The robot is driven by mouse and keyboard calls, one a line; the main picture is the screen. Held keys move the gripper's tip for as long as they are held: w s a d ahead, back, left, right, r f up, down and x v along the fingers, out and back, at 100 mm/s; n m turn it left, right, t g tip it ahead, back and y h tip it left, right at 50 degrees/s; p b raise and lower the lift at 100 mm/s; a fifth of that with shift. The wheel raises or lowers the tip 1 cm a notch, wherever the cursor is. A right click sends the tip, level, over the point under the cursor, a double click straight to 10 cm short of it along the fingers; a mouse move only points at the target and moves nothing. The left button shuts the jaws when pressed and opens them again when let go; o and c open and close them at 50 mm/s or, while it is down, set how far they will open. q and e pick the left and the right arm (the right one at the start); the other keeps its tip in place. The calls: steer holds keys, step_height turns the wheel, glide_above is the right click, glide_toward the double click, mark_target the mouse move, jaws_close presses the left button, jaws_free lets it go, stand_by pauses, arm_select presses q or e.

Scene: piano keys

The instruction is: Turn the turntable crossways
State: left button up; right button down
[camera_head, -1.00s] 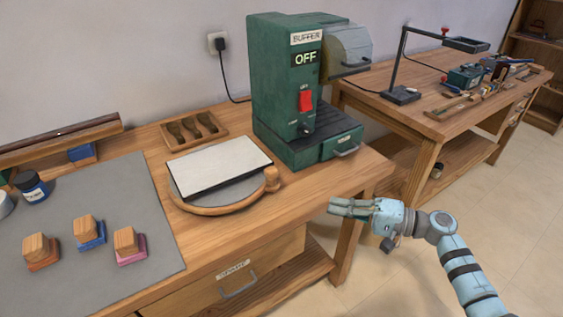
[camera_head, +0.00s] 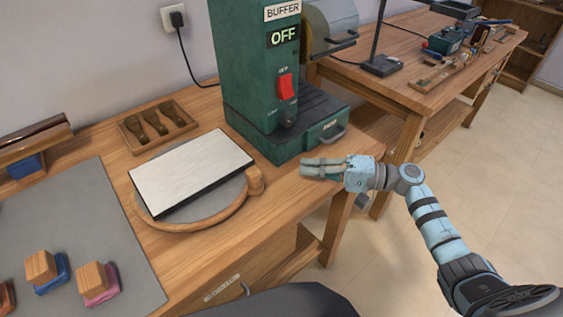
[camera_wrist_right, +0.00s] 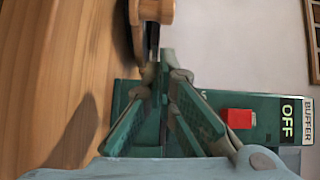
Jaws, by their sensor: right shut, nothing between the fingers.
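The turntable (camera_head: 217,220) is a round grey disc with a wooden rim, on the bench left of the buffer. A wooden knob (camera_head: 255,181) sticks up at its right edge; a wooden part of it shows at the top of the right wrist view (camera_wrist_right: 152,11). A pale rectangular slab with a dark edge (camera_head: 190,168) lies slantwise on the disc. My right gripper (camera_head: 304,167) is shut and empty, right of the knob and apart from it, over the bench's right end. In the right wrist view its fingers (camera_wrist_right: 160,75) meet near the wooden part. My left gripper is not in view.
The green buffer (camera_head: 262,80), showing OFF with a red switch, stands behind the turntable. A wooden tray with tools (camera_head: 157,124) lies behind it. A grey mat (camera_head: 88,220) with wooden-handled blocks covers the left. Bare bench top lies in front of the turntable.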

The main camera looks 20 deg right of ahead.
steer(key=x, duration=0.9)
steer(key=shift+w+a+f, duration=0.1)
steer(key=shift+w+a, duration=0.2)
arm_select(q)
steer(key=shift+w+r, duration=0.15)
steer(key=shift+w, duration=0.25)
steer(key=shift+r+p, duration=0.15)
steer(key=shift+p, duration=0.15)
arm_select(e)
steer(key=shift+s, duration=0.1)
steer(key=shift+s+a+t, duration=0.1)
steer(key=shift+t, duration=0.2)
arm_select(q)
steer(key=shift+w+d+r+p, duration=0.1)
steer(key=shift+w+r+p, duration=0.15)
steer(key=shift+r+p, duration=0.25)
arm_select(e)
steer(key=shift+s+m+h, duration=0.3)
